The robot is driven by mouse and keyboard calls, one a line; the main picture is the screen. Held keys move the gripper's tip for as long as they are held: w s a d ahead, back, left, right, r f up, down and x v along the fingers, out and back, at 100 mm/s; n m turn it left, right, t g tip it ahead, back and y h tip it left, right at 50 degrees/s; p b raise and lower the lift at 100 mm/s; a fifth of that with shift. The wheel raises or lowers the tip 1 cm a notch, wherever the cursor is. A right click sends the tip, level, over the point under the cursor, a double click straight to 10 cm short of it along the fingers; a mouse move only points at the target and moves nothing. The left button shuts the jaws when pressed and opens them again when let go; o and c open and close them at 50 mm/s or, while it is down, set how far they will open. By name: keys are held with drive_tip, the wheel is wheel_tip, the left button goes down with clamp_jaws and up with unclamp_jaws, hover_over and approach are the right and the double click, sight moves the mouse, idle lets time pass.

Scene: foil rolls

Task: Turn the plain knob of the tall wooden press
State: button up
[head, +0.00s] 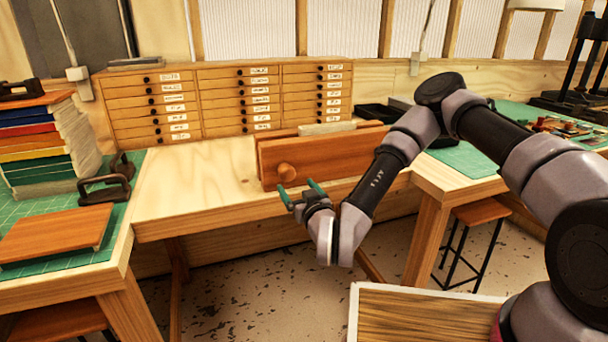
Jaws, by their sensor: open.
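A wooden press (335,158) of reddish-brown boards stands upright on the pale wooden table, with a light block held between its boards at the top. A plain round wooden knob (286,172) sticks out of the left part of its front face. My gripper (297,185) is open, its two green fingers pointing toward the press front. In the picture the fingertips lie just below and right of the knob; I see nothing between them. Whether a finger touches the knob or press, I cannot tell.
The table (205,190) is clear left of the press. A drawer cabinet (230,98) stands behind it. On the left are a book stack (45,140), black clamps (105,187) and a wooden board (55,233). A wood-topped surface (425,318) is at the front right.

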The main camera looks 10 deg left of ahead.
sight(288, 176)
drive_tip(key=shift+t, duration=0.3)
drive_tip(key=x, duration=0.8)
drive_tip(key=shift+w+a+f, duration=0.15)
drive_tip(key=shift+w+a, duration=0.1)
drive_tip(key=shift+w, duration=0.1)
drive_tip(key=c, duration=1.4)
drive_tip(key=m, duration=0.3)
drive_tip(key=shift+m, duration=0.4)
drive_tip(key=o, duration=1.4)
